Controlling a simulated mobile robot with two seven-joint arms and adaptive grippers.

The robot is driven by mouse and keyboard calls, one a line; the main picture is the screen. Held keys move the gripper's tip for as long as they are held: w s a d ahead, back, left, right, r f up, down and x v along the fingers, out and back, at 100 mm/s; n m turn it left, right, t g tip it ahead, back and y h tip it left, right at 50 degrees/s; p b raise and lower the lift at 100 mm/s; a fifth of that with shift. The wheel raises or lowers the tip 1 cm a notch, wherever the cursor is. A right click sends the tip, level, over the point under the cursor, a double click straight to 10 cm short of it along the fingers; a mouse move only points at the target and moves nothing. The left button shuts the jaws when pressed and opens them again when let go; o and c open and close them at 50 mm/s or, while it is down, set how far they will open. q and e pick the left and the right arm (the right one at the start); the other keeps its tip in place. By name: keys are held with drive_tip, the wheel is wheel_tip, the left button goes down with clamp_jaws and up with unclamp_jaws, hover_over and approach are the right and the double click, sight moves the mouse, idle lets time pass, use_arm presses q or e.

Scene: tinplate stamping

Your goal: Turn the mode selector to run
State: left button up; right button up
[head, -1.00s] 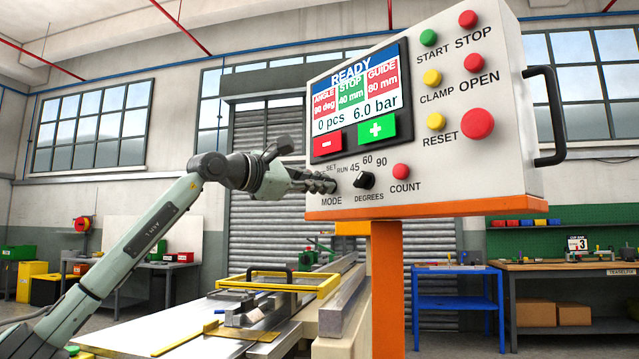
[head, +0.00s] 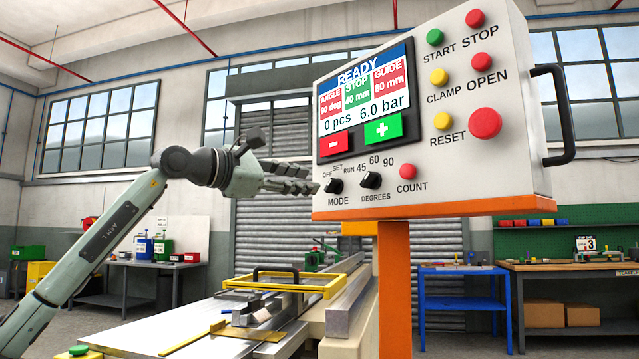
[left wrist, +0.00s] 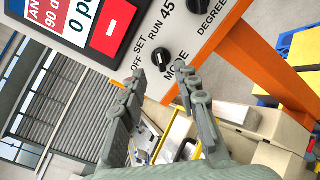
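The black mode selector (head: 333,186) sits at the lower left of the control panel's face (head: 430,185), above the label MODE, with OFF, SET and RUN around it. It also shows in the left wrist view (left wrist: 162,59), straight ahead between the fingertips. Its exact pointer direction is too small to tell. My left gripper (head: 314,187) is just left of the knob in the head view, fingers pointing at it. In the left wrist view the gripper (left wrist: 159,78) is open and empty, its fingers on either side of the knob's line and apparently short of it. My right gripper is out of view.
The black degrees selector (head: 371,181) and the red count button (head: 407,171) are right of the mode selector. The screen (head: 366,103) above reads READY. An orange post (head: 394,285) carries the panel. A yellow-framed machine (head: 335,289) stands below.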

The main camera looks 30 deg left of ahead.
use_arm(q)
drive_tip(key=v, duration=0.5)
drive_tip(key=shift+s, duration=0.15)
drive_tip(key=shift+s+f, duration=0.1)
idle(0.3)
